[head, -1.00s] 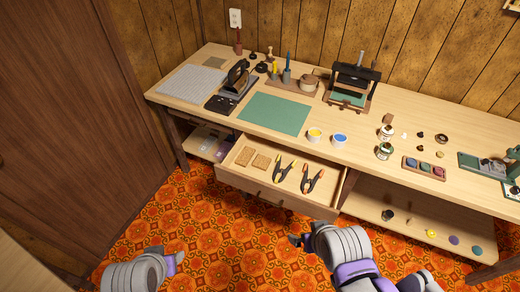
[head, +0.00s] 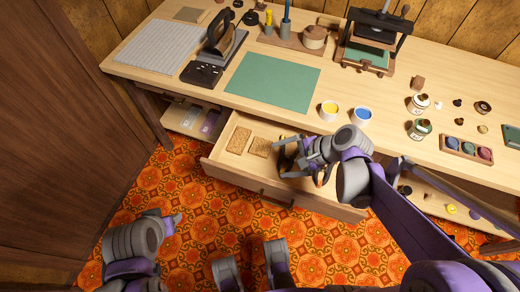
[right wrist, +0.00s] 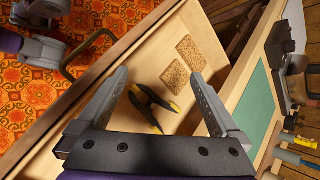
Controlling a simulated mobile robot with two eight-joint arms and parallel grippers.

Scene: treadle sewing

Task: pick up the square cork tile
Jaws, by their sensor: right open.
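Two cork tiles lie flat in the open drawer (head: 222,163). The one nearer my right gripper looks like the square cork tile (head: 262,148); it shows in the right wrist view (right wrist: 175,74) too. The other, a longer cork tile (head: 238,140), lies on its left and also shows in the right wrist view (right wrist: 191,53). My right gripper (head: 280,161) is open and empty above the drawer, right of the square tile and apart from it. My left gripper (head: 175,221) is low at the left, away from the drawer; its jaw opening is unclear.
A black and yellow spring clamp (right wrist: 153,105) lies in the drawer beside the square tile; my right gripper mostly covers the clamps in the head view. A green mat (head: 272,82), a yellow pot (head: 328,111) and a blue pot (head: 361,117) stand on the table above.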

